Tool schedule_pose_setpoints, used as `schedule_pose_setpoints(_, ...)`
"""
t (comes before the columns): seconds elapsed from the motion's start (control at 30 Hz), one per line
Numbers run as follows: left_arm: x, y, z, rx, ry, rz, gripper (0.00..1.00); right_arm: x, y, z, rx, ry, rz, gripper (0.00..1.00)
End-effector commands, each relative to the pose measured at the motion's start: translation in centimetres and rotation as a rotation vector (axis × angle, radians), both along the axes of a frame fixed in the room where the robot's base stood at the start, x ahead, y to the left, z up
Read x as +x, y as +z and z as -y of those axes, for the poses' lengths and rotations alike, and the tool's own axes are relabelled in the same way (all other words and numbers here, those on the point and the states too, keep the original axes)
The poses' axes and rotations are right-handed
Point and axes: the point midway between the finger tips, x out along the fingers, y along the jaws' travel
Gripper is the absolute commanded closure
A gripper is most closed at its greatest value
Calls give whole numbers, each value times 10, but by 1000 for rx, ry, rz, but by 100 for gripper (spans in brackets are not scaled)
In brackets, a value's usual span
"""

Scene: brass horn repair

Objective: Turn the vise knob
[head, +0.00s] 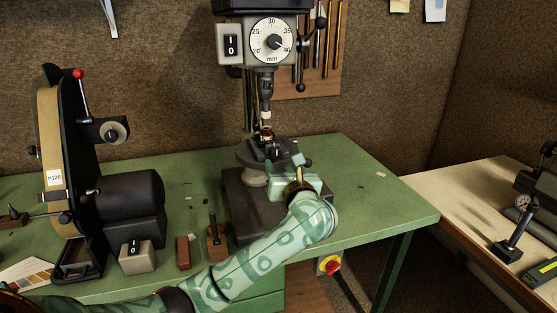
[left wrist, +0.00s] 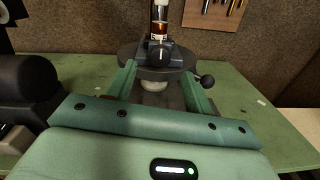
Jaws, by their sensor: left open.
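The small dark vise (left wrist: 174,50) sits on the round drill press table (left wrist: 128,57) in the left wrist view. Its round black knob (left wrist: 157,56), with a pale mark, faces my wrist camera. A brass-coloured piece (left wrist: 160,30) stands upright above the vise, under the drill. My left gripper (left wrist: 159,72) is open and empty, its two green fingers spread either side of the knob's line and apart from it. In the head view my left gripper (head: 286,163) is at the front of the press table, partly hiding the vise (head: 271,149). My right gripper is not in view.
The drill press head (head: 268,42) stands above the vise. A ball-ended handle (left wrist: 207,80) is close to the right finger. A belt sander (head: 100,180) stands at left, with a switch box (head: 136,257) and small blocks in front. The green bench (head: 385,195) is mostly clear at right.

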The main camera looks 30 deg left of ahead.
Motion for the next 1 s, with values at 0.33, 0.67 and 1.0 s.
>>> schedule_pose_setpoints(0.33,33,-1,-36,1,0,-1,48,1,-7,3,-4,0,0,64)
schedule_pose_setpoints(0.67,35,0,-38,1,-1,0,53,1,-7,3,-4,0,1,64)
schedule_pose_setpoints(1.0,35,0,-38,4,-1,-5,93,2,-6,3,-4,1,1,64)
